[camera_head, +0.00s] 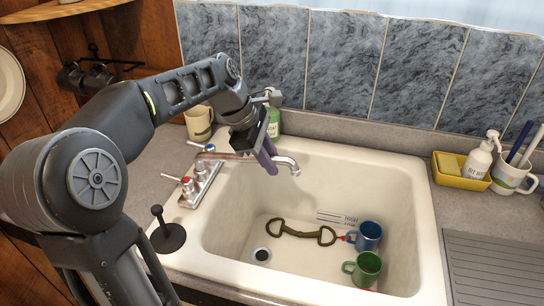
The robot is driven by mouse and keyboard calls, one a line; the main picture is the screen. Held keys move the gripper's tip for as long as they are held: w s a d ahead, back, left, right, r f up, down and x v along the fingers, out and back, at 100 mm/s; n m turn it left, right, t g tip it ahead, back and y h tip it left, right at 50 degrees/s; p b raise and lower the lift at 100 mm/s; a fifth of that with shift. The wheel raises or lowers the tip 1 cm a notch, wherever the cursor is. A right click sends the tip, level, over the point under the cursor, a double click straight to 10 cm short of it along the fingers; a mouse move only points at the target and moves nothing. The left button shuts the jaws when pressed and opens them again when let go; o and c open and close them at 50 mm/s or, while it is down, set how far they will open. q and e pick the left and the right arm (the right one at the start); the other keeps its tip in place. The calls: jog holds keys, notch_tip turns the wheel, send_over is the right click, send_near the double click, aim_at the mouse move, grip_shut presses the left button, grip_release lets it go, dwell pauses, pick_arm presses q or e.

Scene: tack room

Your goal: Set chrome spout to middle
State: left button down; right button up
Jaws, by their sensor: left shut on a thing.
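The chrome spout (235,157) reaches from the faucet base (197,184) on the sink's left rim over the basin, its bent tip pointing down. The faucet has a red-marked handle and a blue-marked handle. My left gripper (267,161) comes down from above and is shut on the spout, a little short of its tip. Its fingers hide part of the spout. My right gripper is not in view.
A black plunger-like stopper (168,238) stands on the left rim. A yellow tray (462,180) with a bottle stands at right.

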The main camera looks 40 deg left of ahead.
pick_arm(q)
jog(key=c, duration=1.3)
grip_release()
jog(key=shift+r, duration=0.1)
jog(key=v, duration=0.7)
jog(key=shift+r, duration=0.25)
jog(key=shift+s+a, duration=0.1)
jog(key=shift+a, duration=0.05)
